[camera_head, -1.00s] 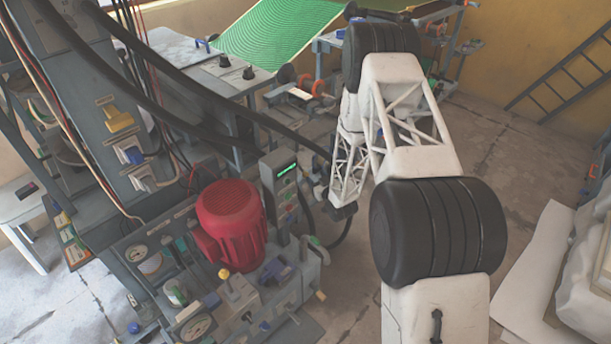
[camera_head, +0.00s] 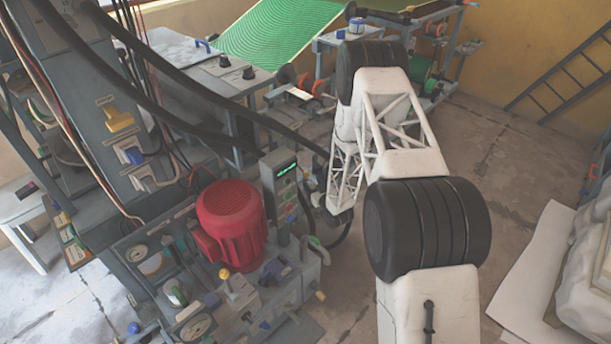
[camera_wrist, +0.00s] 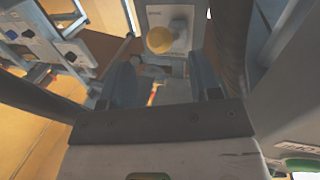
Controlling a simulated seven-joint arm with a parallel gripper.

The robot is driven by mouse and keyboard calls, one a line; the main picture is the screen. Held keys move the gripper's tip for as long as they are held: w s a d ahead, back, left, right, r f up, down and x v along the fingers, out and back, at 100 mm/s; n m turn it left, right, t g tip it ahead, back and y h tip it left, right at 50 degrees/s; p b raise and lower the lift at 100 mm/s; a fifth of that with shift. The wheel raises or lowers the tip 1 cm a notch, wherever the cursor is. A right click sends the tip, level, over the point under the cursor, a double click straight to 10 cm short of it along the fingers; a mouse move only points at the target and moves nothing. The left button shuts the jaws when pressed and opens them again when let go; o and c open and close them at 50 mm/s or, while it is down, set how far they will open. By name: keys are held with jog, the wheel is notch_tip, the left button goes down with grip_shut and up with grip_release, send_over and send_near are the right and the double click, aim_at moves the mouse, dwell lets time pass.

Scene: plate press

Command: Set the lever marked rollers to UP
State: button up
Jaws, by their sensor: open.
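In the wrist view my gripper (camera_wrist: 163,76) is open, with a grey finger on either side and no object between them. Just beyond the fingertips, a round yellow knob (camera_wrist: 160,40) stands on a pale plate with a small label that I cannot read. The fingers are apart from the knob. In the head view several levers show: a yellow handle (camera_head: 119,119), a blue handle (camera_head: 133,155) and a yellow-knobbed lever (camera_head: 224,274). I cannot tell which is marked rollers. My fingers cannot be made out in the head view.
A red motor (camera_head: 231,212) and a control box with a green display (camera_head: 283,175) stand left of my arm. Black hoses cross above the machine. A green sheet (camera_head: 275,32) lies at the back. The floor to the right (camera_head: 510,150) is mostly clear.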

aim_at(306, 174)
jog(key=shift+x, duration=3.25)
grip_shut()
